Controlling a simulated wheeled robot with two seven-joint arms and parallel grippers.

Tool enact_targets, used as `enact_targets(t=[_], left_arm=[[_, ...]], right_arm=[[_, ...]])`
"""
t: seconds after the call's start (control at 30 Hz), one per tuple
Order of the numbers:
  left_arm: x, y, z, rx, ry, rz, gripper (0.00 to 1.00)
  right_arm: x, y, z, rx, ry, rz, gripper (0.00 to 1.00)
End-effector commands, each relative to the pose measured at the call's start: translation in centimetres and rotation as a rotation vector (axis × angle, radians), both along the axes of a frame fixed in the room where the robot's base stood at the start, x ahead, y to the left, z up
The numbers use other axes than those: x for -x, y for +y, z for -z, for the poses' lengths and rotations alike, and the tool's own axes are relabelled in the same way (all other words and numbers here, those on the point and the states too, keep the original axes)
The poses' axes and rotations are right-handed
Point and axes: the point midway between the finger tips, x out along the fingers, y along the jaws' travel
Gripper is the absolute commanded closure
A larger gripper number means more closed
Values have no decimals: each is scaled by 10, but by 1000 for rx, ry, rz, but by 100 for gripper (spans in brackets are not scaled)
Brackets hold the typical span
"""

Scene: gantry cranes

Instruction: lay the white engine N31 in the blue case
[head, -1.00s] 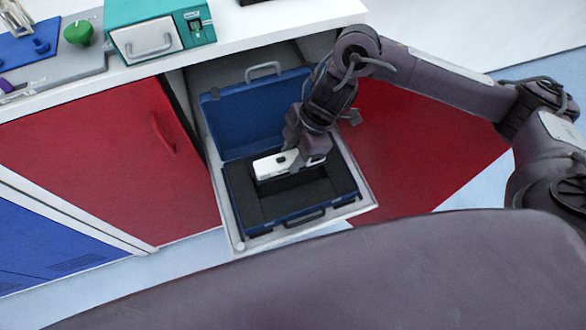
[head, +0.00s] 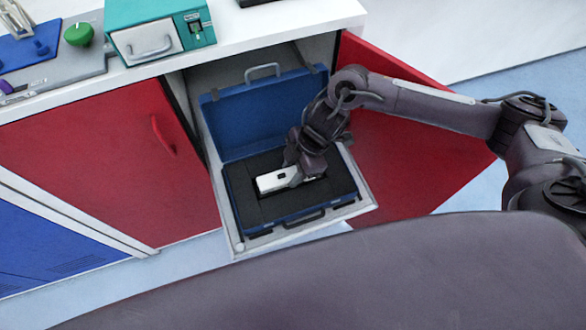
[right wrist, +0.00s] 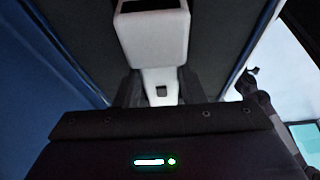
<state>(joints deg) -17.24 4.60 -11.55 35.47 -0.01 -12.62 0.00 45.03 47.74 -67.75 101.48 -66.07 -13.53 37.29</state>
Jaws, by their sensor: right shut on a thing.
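The blue case (head: 237,119) stands open on a pulled-out shelf, its lid raised at the back and dark foam (head: 334,186) in its base. The white engine (head: 273,183) is at the foam's cutout in the middle of the case; it also shows in the right wrist view (right wrist: 152,40). My right gripper (head: 297,174) is shut on the engine from above, near its right part. The fingers partly hide the engine, and I cannot tell whether it rests fully on the cutout's floor. The engine's label is not readable. My left gripper is not in view.
The shelf (head: 357,208) sticks out of the cabinet. An open red door (head: 400,165) is at its right, a closed red door (head: 110,165) at its left. On the white counter above are a teal box (head: 160,32) and a green knob (head: 78,34).

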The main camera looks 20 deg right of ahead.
Motion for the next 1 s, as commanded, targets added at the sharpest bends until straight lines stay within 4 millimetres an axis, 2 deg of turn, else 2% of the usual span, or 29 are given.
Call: enact_targets(t=[0.03,0.37,0.4,0.5,0.63,0.77,0.83,1.0], left_arm=[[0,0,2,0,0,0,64],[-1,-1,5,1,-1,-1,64],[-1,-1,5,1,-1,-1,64],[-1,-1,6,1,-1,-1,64],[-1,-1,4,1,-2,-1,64],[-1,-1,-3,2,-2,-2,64],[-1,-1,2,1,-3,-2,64],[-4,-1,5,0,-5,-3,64]], right_arm=[[2,0,6,2,5,0,95],[6,-1,17,7,16,-1,95],[7,-1,17,8,18,-1,60],[7,-1,18,9,19,-1,47],[7,-2,16,10,19,0,45],[6,-2,1,10,18,-2,45],[5,-8,-7,10,15,0,42],[2,-22,-46,6,6,1,42]])
